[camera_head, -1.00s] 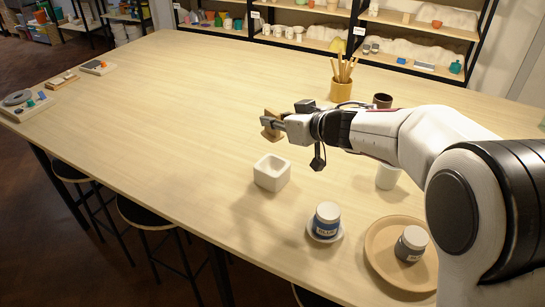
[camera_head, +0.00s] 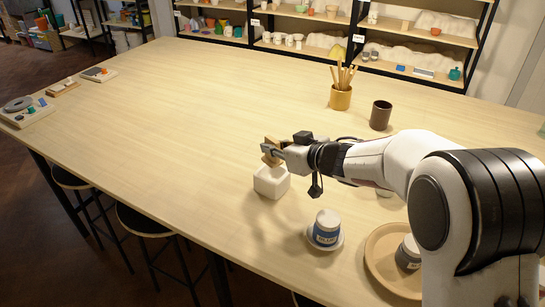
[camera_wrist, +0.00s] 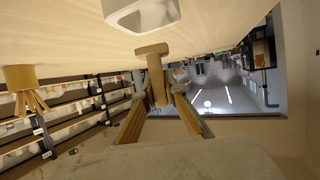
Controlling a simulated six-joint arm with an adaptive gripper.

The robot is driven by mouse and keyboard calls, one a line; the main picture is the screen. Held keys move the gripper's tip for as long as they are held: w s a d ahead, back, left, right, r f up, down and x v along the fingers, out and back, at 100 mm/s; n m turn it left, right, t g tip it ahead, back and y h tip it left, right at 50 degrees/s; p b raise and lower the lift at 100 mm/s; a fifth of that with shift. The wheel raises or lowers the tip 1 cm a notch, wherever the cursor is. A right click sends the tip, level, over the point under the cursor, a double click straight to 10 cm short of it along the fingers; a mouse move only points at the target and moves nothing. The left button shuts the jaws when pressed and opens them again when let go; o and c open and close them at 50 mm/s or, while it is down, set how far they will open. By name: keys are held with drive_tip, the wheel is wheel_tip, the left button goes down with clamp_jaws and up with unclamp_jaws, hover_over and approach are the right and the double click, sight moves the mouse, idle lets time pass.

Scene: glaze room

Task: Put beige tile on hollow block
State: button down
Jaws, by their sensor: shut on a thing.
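The beige tile (camera_head: 270,160) is held in my gripper (camera_head: 274,149) in the head view, close over the white hollow block (camera_head: 271,183). The tile covers part of the block's top, and I cannot tell whether they touch. In the wrist view the tile (camera_wrist: 152,50) stands out beyond the shut fingers of my gripper (camera_wrist: 155,96). The hollow block (camera_wrist: 140,12) is at the top edge there, partly cut off, its opening showing. A strip of table shows between tile and block in that view.
A blue-labelled jar (camera_head: 327,226) stands on a small saucer in front. A round tan tray (camera_head: 378,268) holds a grey jar (camera_head: 408,256), partly behind my arm. A pot of wooden tools (camera_head: 341,97) and a dark cup (camera_head: 381,115) stand behind. The table's left middle is clear.

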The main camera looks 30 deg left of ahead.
sight(278, 158)
drive_tip(key=shift+f, duration=1.75)
drive_tip(key=shift+f, duration=0.15)
drive_tip(key=c, duration=2.1)
unclamp_jaws()
drive_tip(key=shift+r, duration=0.2)
drive_tip(key=v, duration=1.2)
drive_tip(key=shift+w+r, duration=0.1)
